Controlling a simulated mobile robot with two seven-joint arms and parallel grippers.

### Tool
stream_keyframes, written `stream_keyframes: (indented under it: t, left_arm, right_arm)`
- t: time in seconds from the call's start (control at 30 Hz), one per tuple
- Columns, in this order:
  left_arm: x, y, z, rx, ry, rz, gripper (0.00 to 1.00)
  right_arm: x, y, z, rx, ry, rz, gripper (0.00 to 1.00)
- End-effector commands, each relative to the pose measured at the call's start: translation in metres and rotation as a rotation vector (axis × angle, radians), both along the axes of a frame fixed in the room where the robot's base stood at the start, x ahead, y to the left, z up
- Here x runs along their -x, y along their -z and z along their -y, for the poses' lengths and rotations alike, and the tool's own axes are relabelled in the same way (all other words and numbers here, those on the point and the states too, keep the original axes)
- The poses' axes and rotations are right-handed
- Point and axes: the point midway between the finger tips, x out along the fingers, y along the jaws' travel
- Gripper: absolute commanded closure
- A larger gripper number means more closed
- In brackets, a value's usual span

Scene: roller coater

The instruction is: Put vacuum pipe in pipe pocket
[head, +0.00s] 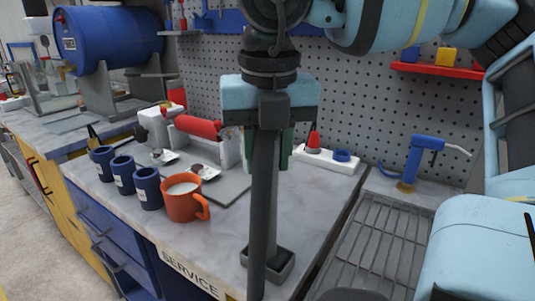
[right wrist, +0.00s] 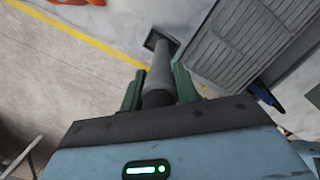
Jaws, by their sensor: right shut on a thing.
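My right gripper (head: 266,160) is shut on the vacuum pipe (head: 263,215), a long dark grey tube. The pipe hangs nearly upright in front of the bench edge, and its lower end runs to the bottom of the head view. In the right wrist view the pipe (right wrist: 158,82) runs away from me between the green fingers (right wrist: 156,92). A small dark square box, seemingly the pipe pocket (head: 284,269), is at the bench's front edge, partly behind the pipe. It shows beyond the pipe's far end in the wrist view (right wrist: 153,37). I cannot tell whether they touch. My left gripper is not in view.
An orange mug (head: 184,204) and several blue mugs (head: 147,190) stand on the bench left of the pipe. A roller coater with a red roller (head: 198,126) is behind them. A sink with a slatted grey cover (head: 378,235) and a blue tap (head: 424,157) are at right.

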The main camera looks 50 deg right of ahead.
Motion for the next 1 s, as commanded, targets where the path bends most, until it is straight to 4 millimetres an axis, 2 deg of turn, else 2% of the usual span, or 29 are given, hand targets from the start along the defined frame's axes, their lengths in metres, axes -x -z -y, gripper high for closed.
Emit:
stream_keyframes:
  t: [0.43,0.47,0.6,0.63,1.0]
  left_arm:
    - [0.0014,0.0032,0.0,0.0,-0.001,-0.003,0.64]
    - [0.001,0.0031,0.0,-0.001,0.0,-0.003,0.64]
    - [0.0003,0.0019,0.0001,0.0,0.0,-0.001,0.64]
    - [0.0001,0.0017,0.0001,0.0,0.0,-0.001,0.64]
    - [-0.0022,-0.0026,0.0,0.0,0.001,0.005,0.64]
  right_arm:
    - [-0.0003,0.0083,-0.0002,0.0,0.001,0.001,1.0]
    - [-0.0002,0.0089,-0.0001,0.0,0.0,0.0,0.68]
    - [0.0,0.0079,-0.0001,-0.001,0.0,0.001,0.5]
    - [0.0,0.0079,-0.0001,-0.001,0.0,0.001,0.48]
    - [0.0001,0.0033,-0.0001,-0.001,0.001,0.002,0.48]
